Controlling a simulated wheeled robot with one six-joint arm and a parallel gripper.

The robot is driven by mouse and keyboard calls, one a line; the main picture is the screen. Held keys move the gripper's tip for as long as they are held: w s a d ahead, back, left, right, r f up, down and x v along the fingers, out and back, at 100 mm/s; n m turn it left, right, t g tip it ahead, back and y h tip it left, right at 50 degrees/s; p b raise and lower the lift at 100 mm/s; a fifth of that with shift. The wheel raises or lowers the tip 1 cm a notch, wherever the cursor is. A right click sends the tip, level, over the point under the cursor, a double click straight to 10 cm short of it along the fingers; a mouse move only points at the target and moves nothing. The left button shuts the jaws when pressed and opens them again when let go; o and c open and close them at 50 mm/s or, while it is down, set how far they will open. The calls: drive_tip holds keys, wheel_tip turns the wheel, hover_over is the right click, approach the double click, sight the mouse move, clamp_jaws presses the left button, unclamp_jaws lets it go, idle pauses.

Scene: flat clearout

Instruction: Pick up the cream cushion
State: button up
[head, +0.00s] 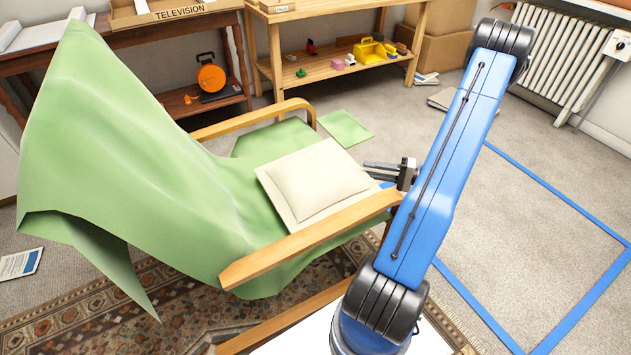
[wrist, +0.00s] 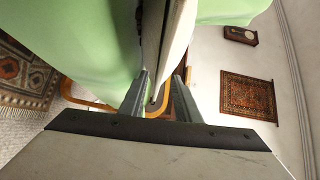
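The cream cushion (head: 318,182) lies on the seat of a wooden armchair draped in a green cloth (head: 120,150). My gripper (head: 368,169) is at the cushion's right edge, with its two fingers apart. In the wrist view my gripper (wrist: 160,92) is open, and the edge of the cushion (wrist: 177,40) shows between the fingers, with gaps beside it. The fingers do not appear closed on it. The cushion's underside is hidden in the head view.
The chair's wooden armrest (head: 310,240) runs just in front of the cushion and my gripper. The other armrest (head: 245,120) is behind. A low wooden shelf (head: 330,65) with toys stands at the back. Carpet inside blue floor tape (head: 560,207) is clear.

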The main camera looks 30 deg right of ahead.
sight(360, 167)
drive_tip(key=x, duration=0.5)
drive_tip(key=shift+d+r, duration=0.1)
drive_tip(key=shift+c, duration=0.3)
clamp_jaws()
drive_tip(key=shift+r, duration=0.15)
